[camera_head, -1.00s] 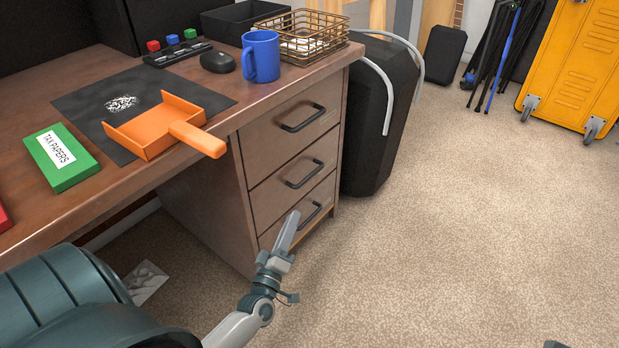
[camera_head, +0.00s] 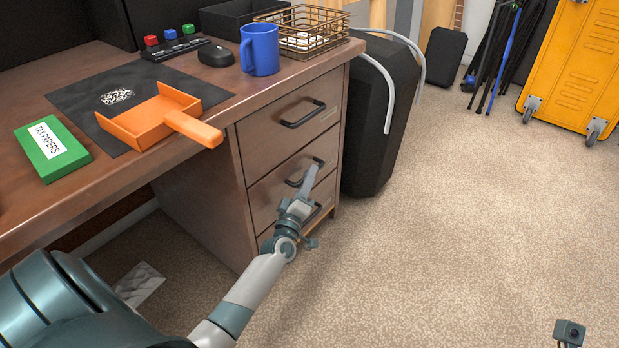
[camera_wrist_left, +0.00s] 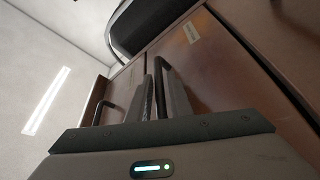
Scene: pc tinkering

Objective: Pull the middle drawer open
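The desk's drawer unit has three brown drawers, each with a dark bar handle. The middle drawer (camera_head: 268,194) is closed, flush with the others. My left gripper (camera_head: 312,173) is at the right part of the middle drawer handle (camera_head: 292,182), its fingers pointing up toward the front. In the left wrist view, a dark handle (camera_wrist_left: 159,72) stands between or right beside the two grey fingers (camera_wrist_left: 160,98). Whether they press on it is unclear. Another handle (camera_wrist_left: 103,111) shows to the left there.
The top drawer (camera_head: 285,120) is closed above. A blue mug (camera_head: 262,52), a wire basket (camera_head: 310,30) and an orange dustpan (camera_head: 145,122) are on the desk. The carpet (camera_head: 450,230) in front is clear.

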